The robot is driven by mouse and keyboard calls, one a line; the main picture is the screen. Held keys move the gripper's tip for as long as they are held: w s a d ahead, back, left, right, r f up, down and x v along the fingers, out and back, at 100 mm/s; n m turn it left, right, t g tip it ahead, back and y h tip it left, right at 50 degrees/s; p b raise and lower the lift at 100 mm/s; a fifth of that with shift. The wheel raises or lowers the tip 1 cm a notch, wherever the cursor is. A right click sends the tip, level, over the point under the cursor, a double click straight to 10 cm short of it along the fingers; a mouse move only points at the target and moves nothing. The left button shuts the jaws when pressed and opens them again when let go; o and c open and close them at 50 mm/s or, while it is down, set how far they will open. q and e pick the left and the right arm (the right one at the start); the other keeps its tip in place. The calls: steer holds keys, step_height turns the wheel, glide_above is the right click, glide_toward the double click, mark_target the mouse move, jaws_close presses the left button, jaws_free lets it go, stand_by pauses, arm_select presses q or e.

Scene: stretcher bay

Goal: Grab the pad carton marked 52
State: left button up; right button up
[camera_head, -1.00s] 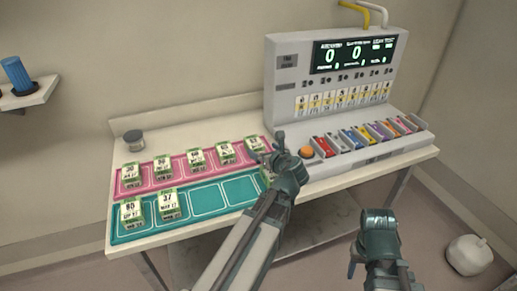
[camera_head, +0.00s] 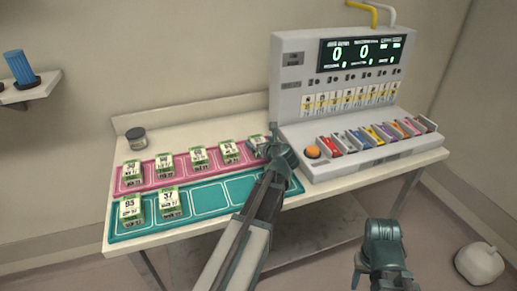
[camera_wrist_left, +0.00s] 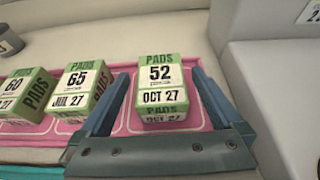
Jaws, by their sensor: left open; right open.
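The pad carton marked 52 (camera_wrist_left: 160,88) is a white and green box on the pink mat (camera_wrist_left: 205,115), its label clear in the left wrist view. In the head view this carton (camera_head: 256,142) is at the right end of the pink row, partly hidden by my left gripper (camera_head: 268,141). In the left wrist view my left gripper (camera_wrist_left: 161,84) is open, one finger on each side of the carton; I cannot tell whether they touch it. My right gripper (camera_head: 364,272) is open and empty, low in front of the table.
A carton marked 65 (camera_wrist_left: 82,88) stands just left of the left finger, with more pink-row cartons beyond. Two cartons stand on the teal mat (camera_head: 240,190), whose right part is clear. A grey console (camera_head: 330,122) with coloured slots rises close on the right.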

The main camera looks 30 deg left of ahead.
arm_select(q)
steer(key=shift+x, duration=1.15)
steer(key=shift+c, duration=0.7)
steer(key=c, duration=1.4)
steer(key=shift+o, duration=0.2)
steer(key=shift+r, duration=0.1)
